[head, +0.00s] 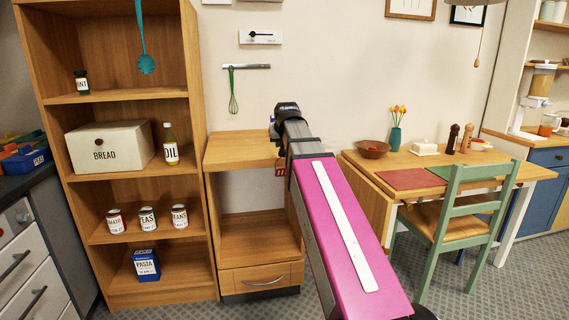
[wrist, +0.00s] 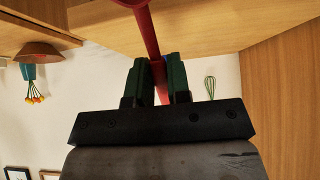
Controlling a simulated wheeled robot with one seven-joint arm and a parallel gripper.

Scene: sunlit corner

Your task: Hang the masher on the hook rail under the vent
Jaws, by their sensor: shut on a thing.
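The masher shows in the wrist view as a long red handle (wrist: 148,32) running between the fingers of my gripper (wrist: 157,80). My gripper is shut on it. In the head view my arm covers most of the gripper, and a small red part of the masher (head: 281,171) shows just left of the arm, in front of the wooden cabinet. The hook rail (head: 246,66) is a short grey bar on the wall, below the white vent (head: 260,37). A green whisk (head: 233,103) hangs from the rail's left part; the right part looks bare.
A wooden cabinet (head: 241,150) stands below the rail. A tall shelf (head: 200,200) with a bread box (head: 109,146) rises to the left. A table with a brown bowl (head: 372,149) and vase (head: 395,138) is to the right, with a green chair (head: 450,205). The wall around the rail is clear.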

